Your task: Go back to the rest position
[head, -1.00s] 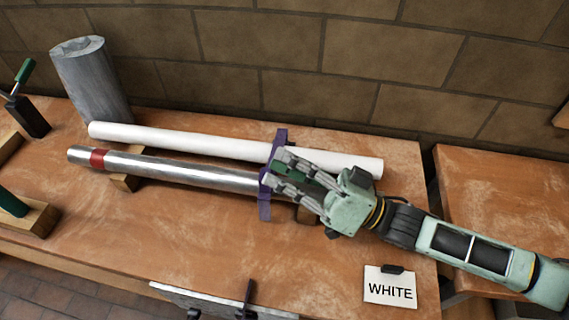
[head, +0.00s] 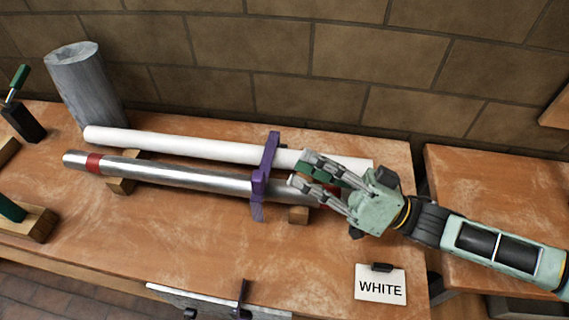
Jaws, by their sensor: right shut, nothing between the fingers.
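My right gripper (head: 299,169) reaches in from the right over the workbench. Its fingers are shut and empty. The fingertips are just right of the purple flange (head: 262,180), with a small gap between them. The purple flange stands upright around the silver mast tube (head: 180,173), which has a red band near its left end. The gripper hides part of the tube's right end. A white tube (head: 190,144) lies behind the silver one, partly covered by the fingers. My left gripper is not in view.
The silver tube lies on wooden blocks (head: 121,186). A grey cylinder (head: 84,85) stands at the back left, near a green-handled tool (head: 19,83). A WHITE sign (head: 380,286) sits at the bench's front right. A brick wall (head: 380,60) runs behind. The middle front of the bench (head: 180,245) is clear.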

